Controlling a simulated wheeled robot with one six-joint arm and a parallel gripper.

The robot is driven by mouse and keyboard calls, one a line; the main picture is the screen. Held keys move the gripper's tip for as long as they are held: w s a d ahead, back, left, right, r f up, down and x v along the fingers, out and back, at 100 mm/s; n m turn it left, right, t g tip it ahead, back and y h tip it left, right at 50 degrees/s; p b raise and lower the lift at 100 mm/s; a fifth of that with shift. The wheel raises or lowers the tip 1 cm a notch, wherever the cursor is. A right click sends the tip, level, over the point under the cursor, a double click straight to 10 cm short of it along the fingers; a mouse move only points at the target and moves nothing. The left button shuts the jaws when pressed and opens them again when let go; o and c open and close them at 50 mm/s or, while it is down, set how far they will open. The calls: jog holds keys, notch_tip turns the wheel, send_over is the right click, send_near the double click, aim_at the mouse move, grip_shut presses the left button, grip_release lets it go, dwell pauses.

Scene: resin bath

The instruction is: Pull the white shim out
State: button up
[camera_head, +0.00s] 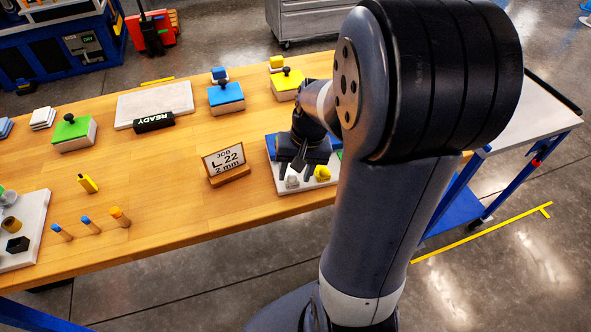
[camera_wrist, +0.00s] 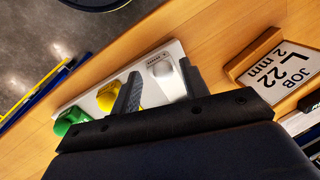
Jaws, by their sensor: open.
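The white shim (camera_wrist: 168,82) shows in the wrist view as a pale piece with a rounded grey-white end, on a white tray (camera_wrist: 92,101). In the head view its pale end (camera_head: 292,181) shows at the tray's front. My gripper (camera_wrist: 160,86) is open above the tray, one finger on each side of the white piece. The right finger looks close to it; I cannot tell whether they touch. The gripper body hides the shim's far part. A yellow piece (camera_wrist: 107,98) lies left of the left finger, and a green piece (camera_wrist: 68,121) lies further left.
A job card (camera_head: 224,160) reading "L 22 2 mm" stands left of the tray. Yellow-topped (camera_head: 287,83), blue-topped (camera_head: 226,96) and green-topped (camera_head: 73,132) blocks stand further back. Several pegs (camera_head: 90,224) stand at the front left. The wooden bench (camera_head: 180,200) is clear between them and the card.

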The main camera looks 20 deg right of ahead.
notch_tip(320, 180, up, 11)
jog(key=d, duration=0.2)
jog(key=shift+s+f+p, duration=0.2)
jog(key=shift+s+p, duration=0.15)
jog(key=shift+s, duration=0.05)
jog(key=f, duration=0.3)
jog(key=a+f, duration=0.1)
jog(key=f, duration=0.6)
jog(key=shift+w+a+b, duration=0.3)
jog(key=shift+a+b, duration=0.05)
jog(key=shift+a, duration=0.05)
jog(key=shift+w+f, duration=0.35)
jog(key=shift+w, duration=0.45)
jog(key=shift+w+d, duration=0.2)
jog(key=shift+w, duration=0.55)
jog(key=shift+s, duration=0.1)
